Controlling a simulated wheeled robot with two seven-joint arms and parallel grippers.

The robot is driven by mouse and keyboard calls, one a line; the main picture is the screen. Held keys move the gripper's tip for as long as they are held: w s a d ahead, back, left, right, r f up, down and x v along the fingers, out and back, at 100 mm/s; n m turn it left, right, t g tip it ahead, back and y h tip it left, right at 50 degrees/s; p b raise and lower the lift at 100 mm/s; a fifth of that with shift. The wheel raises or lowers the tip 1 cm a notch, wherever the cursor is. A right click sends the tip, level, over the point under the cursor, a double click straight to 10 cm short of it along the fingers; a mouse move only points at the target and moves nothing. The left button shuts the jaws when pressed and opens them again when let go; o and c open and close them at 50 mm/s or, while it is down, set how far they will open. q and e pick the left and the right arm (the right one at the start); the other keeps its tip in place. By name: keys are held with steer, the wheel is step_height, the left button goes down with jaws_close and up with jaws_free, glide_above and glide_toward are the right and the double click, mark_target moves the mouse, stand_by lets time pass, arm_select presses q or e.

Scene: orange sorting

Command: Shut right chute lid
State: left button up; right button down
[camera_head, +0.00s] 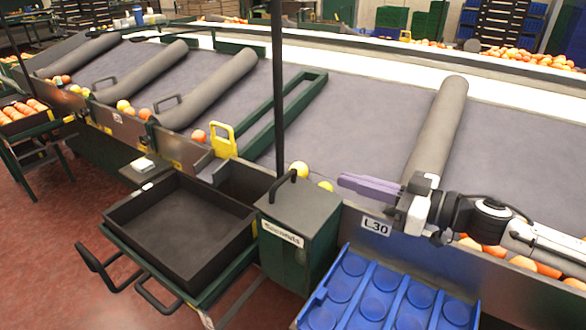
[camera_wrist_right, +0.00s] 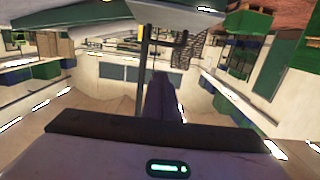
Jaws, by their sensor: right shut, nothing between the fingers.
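I cannot tell for certain which part is the right chute lid. My right gripper (camera_head: 342,181) is shut and empty, its purple fingers pointing left above the table's front edge, right of the box and apart from it. Its fingers also show in the right wrist view (camera_wrist_right: 160,78). My left gripper is out of view.
A black tray (camera_head: 180,225) lies front left, a blue dimpled tray (camera_head: 385,295) front right. Grey rollers (camera_head: 437,130) divide the table.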

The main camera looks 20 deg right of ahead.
steer(key=p, duration=0.2)
glide_above(301, 199)
steer(key=v, duration=0.3)
steer(key=shift+f, duration=0.15)
steer(key=f, duration=0.1)
steer(key=w+a+f, duration=0.1)
steer(key=w, duration=0.1)
steer(key=shift+a+f, duration=0.25)
steer(key=shift+f, duration=0.15)
steer(key=shift+w+a+f, duration=0.2)
steer(key=shift+w+f, duration=0.1)
steer(key=shift+f, duration=0.05)
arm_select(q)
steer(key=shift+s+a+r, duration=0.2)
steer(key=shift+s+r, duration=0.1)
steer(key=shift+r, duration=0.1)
